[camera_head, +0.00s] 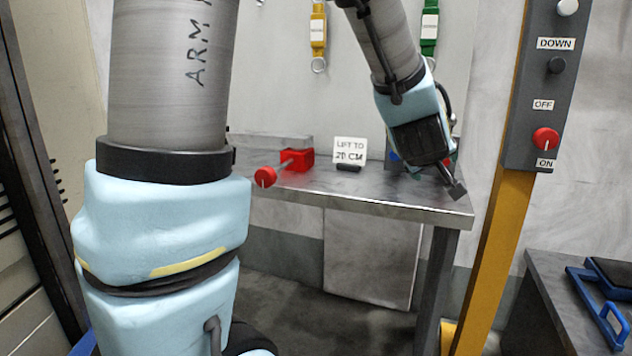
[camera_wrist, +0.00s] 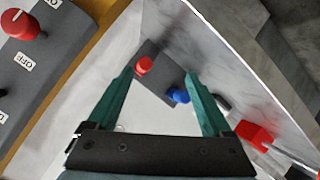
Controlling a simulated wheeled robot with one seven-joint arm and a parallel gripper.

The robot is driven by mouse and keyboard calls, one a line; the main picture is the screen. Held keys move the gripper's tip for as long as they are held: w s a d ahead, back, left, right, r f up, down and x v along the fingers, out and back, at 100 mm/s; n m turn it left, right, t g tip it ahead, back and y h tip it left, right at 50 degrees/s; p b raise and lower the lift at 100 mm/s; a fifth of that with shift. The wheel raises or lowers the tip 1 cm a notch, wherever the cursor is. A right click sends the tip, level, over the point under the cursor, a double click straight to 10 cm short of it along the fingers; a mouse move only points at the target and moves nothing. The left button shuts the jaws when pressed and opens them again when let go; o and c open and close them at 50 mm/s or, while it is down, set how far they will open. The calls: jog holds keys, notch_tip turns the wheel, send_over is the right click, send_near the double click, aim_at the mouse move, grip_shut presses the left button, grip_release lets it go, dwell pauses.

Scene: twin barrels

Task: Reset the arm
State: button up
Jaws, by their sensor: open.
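My arm rises in grey and pale blue links at the left of the head view and reaches over the right part of the metal table. My gripper (camera_wrist: 160,77) is open, with two teal fingers spread apart and nothing held between them. In the head view the wrist hides most of the fingers. Beyond the fingertips in the wrist view are a dark plate (camera_wrist: 153,55), a round red piece (camera_wrist: 144,65) and a round blue piece (camera_wrist: 179,95). I cannot tell whether the fingers touch any of these.
The metal table (camera_head: 390,195) carries a red block with a rod and round red end (camera_head: 298,160) and a "LIFT TO 20 CM" sign (camera_head: 350,150). A control panel (camera_head: 545,100) with a red knob (camera_head: 545,139) stands on a yellow post (camera_head: 493,260) at right. Blue-handled equipment (camera_head: 600,300) lies lower right.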

jog(key=a+f+m+g+y, duration=0.1)
jog(key=a+f+g+y, duration=0.1)
jog(key=a+f, duration=0.45)
jog(key=a+f+m+g+y, duration=0.1)
jog(key=a+f+g, duration=0.15)
jog(key=a, duration=0.75)
jog(key=s+a+f+g+y, duration=0.2)
jog(key=s+a+f, duration=0.15)
jog(key=a, duration=0.45)
jog(key=s+a+f+g+y, duration=0.1)
jog(key=s+a+f+g, duration=0.15)
jog(key=s+a, duration=0.35)
notch_tip(320, 180, down, 10)
jog(key=b, duration=1)
notch_tip(320, 180, up, 24)
jog(key=p, duration=2.3)
jog(key=shift+s+a+f+m+p, duration=0.15)
jog(key=shift+s+f+m+p, duration=0.1)
jog(key=shift+m+p, duration=0.1)
